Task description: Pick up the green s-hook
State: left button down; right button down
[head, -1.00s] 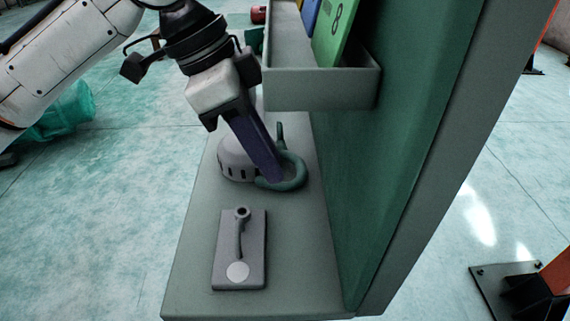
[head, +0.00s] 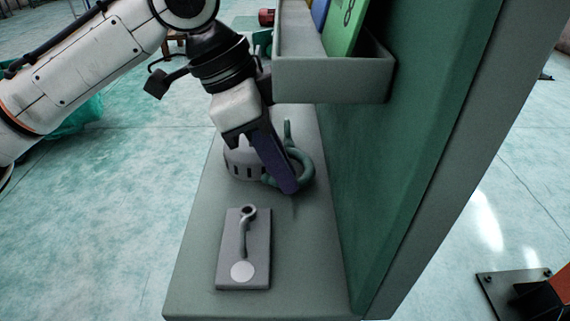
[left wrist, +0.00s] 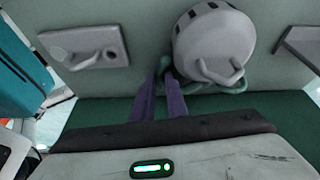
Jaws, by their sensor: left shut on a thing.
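The green s-hook (head: 305,166) is on the grey shelf (head: 192,262), beside a round grey slotted part (head: 240,160). My left gripper (head: 287,188) reaches down over the hook, with its purple fingers shut on it. In the left wrist view the fingers (left wrist: 163,82) come close together at the hook (left wrist: 238,87), which is partly hidden by the round part (left wrist: 213,45). I cannot tell whether the hook is clear of the shelf. My right gripper is not in view.
A grey plate with a lever and a pale disc (head: 262,272) lies at the front of the shelf. A grey bin (head: 335,82) holding coloured cards hangs above, on the right. A green upright panel (head: 385,170) bounds the shelf's right side.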

pick_arm(q)
jog(key=shift+r, duration=0.55)
notch_tip(320, 180, up, 3)
jog(key=shift+f+p, duration=0.2)
jog(key=shift+p, duration=0.5)
jog(key=s, duration=0.6)
jog(key=s+p, duration=0.1)
jog(key=s, duration=1.1)
jog(key=shift+f+p, duration=0.25)
jog(key=shift+p, duration=0.05)
